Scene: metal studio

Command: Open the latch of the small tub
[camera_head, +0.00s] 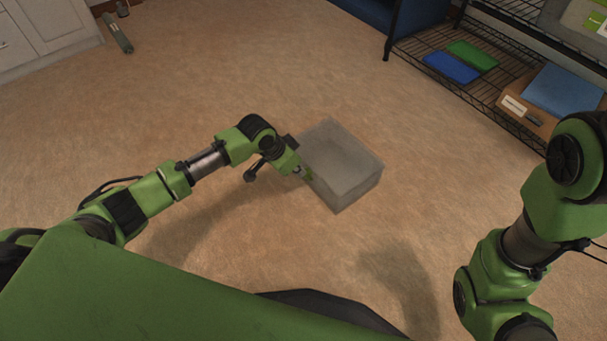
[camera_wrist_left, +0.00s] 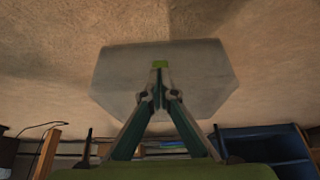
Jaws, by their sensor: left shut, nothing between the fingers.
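The small tub (camera_head: 342,165) is a translucent grey box on the floor, right of the middle in the head view. In the left wrist view the tub (camera_wrist_left: 205,75) fills the upper middle as a pale grey shape, with a small yellow-green piece at the fingertips that may be the latch (camera_wrist_left: 160,64). My left gripper (camera_head: 306,174) is at the tub's left side, its fingers shut with nothing between them; it also shows in the left wrist view (camera_wrist_left: 160,90). I cannot tell whether the fingertips touch the tub. My right arm shows at the right, its gripper out of view.
White cabinets (camera_head: 45,35) stand at the upper left. The floor around the tub is clear.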

